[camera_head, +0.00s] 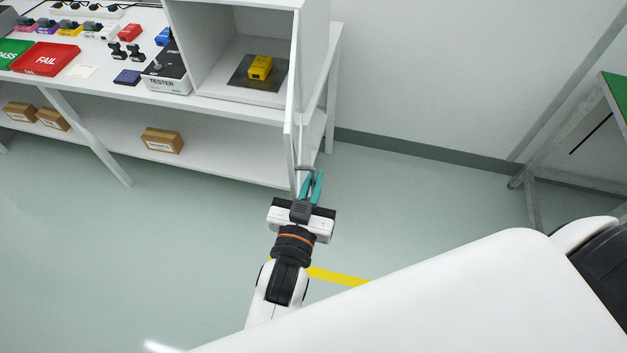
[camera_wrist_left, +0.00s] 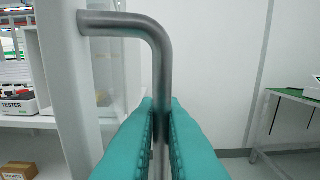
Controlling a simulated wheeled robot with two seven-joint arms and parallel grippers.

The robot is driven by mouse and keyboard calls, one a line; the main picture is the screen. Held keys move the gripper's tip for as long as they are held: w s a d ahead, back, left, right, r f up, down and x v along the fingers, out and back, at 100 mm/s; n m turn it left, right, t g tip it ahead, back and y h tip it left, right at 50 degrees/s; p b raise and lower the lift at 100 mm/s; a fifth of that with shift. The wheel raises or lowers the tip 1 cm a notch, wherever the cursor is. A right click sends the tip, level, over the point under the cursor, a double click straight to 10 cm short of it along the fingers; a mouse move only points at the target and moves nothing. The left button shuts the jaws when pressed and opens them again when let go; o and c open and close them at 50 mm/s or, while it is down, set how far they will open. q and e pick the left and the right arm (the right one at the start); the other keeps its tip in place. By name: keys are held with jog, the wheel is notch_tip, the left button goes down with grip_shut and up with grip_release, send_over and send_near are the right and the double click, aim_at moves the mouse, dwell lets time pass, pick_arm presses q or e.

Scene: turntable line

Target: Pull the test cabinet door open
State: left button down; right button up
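The white test cabinet (camera_head: 200,45) stands on the right end of the bench, its front uncovered and its inside in view. Its door (camera_head: 290,140) stands swung out, seen nearly edge-on in the head view; its edge also shows in the left wrist view (camera_wrist_left: 62,80). The grey bent-bar door handle (camera_wrist_left: 160,60) runs down between the teal fingers of my left gripper (camera_head: 312,182), which are closed around it. A yellow unit (camera_head: 260,67) sits on a dark plate (camera_head: 240,76) inside the cabinet. My right gripper is out of view.
The tester box (camera_head: 167,76), a green PASS tray (camera_head: 12,50) and a red FAIL tray (camera_head: 47,60) are on the bench left of the cabinet. Cardboard boxes (camera_head: 162,141) lie on the lower shelf. Floor is clear right of the door, up to a green-topped table (camera_head: 615,92).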

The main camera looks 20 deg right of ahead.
pick_arm(q)
jog(key=c, duration=1.9)
grip_release()
jog(key=shift+s+a, duration=0.2)
jog(key=b+v, duration=0.2)
jog(key=v, duration=0.9)
jog(key=shift+s+a, duration=0.15)
